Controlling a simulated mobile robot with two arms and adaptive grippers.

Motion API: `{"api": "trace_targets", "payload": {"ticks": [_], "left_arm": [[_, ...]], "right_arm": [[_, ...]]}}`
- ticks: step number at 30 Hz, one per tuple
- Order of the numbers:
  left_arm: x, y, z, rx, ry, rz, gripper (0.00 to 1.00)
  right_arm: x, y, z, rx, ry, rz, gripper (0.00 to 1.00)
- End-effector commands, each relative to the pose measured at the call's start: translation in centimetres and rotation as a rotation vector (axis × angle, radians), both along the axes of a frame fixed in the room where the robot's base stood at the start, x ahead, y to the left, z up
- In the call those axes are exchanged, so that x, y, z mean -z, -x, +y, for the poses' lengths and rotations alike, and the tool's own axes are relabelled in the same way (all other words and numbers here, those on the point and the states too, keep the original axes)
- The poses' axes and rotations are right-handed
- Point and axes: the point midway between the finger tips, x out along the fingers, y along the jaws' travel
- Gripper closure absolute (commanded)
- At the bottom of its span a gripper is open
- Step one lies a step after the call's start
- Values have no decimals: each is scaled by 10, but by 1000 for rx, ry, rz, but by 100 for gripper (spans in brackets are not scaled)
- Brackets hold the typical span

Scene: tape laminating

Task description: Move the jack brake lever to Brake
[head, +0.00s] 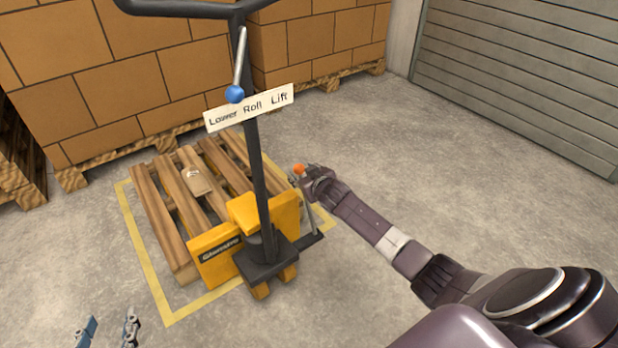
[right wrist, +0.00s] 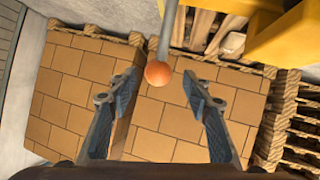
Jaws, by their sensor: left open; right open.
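The jack brake lever is a thin metal rod topped by an orange ball (head: 299,169), standing at the right side of the yellow pallet jack (head: 285,215). The orange ball (right wrist: 159,74) also shows in the right wrist view, between the fingertips and near their level, with a gap on both sides. My right gripper (right wrist: 159,80) is open around the ball and not closed on it. In the head view, my right gripper (head: 305,178) partly overlaps the lever. My left gripper (head: 108,328) is open and empty at the bottom left, far from the jack. No brake marking is readable.
A second lever with a blue ball (head: 235,94) stands at a "Lower Roll Lift" sign (head: 270,103) on the jack's dark column (head: 258,165). A wooden pallet (head: 160,215) lies behind the jack. Stacked boxes (head: 110,95) stand at the back. The floor at right is clear.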

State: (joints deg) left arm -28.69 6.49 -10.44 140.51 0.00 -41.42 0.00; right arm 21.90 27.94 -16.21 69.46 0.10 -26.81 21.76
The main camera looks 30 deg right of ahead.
Motion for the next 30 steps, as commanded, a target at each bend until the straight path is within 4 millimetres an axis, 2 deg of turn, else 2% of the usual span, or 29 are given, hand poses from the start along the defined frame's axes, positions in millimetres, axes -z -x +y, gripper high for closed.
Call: {"api": "trace_targets", "payload": {"ticks": [9, 15, 30], "left_arm": [[0, 0, 0, 0, 0, 0, 55], [0, 0, 0, 0, 0, 0, 55], [0, 0, 0, 0, 0, 0, 55]], "right_arm": [[-20, 40, 9, -2, 1, -1, 55], [-29, 56, 12, -2, 1, -1, 55], [-32, 61, 14, -2, 1, -2, 55]]}}
